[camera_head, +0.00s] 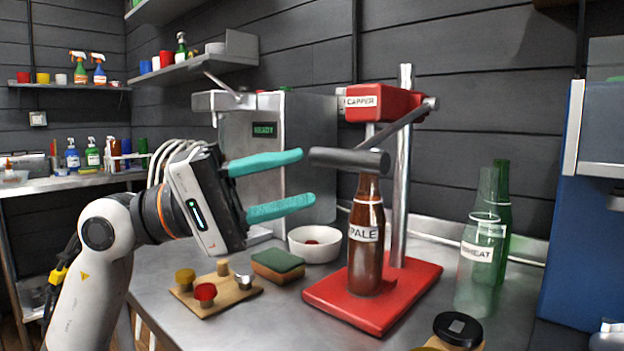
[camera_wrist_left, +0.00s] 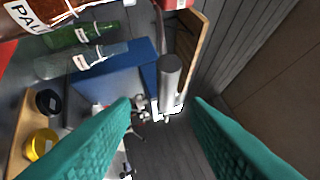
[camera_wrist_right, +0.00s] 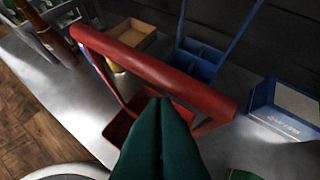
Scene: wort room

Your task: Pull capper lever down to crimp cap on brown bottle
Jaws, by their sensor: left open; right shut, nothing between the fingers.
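The red capper (camera_head: 385,103) stands on the bench with its lever (camera_head: 405,120) slanting down to a dark grey cylindrical handle (camera_head: 349,160). The brown bottle (camera_head: 366,245), labelled PALE, stands upright on the capper's red base (camera_head: 410,290). The handle hides the bottle's top, so I cannot see a cap. My left gripper (camera_head: 308,176) is open and empty just left of the handle. In the left wrist view, the handle (camera_wrist_left: 170,75) lies ahead between the open fingertips (camera_wrist_left: 162,108). My right gripper (camera_wrist_right: 160,103) is shut and empty, away from the capper.
A white bowl (camera_head: 315,243), a sponge (camera_head: 278,265) and a wooden board (camera_head: 222,292) with caps lie left of the bottle. Green bottles (camera_head: 482,250) stand at right. A red bar (camera_wrist_right: 155,70) crosses close to my right gripper, near a blue caddy (camera_wrist_right: 200,60).

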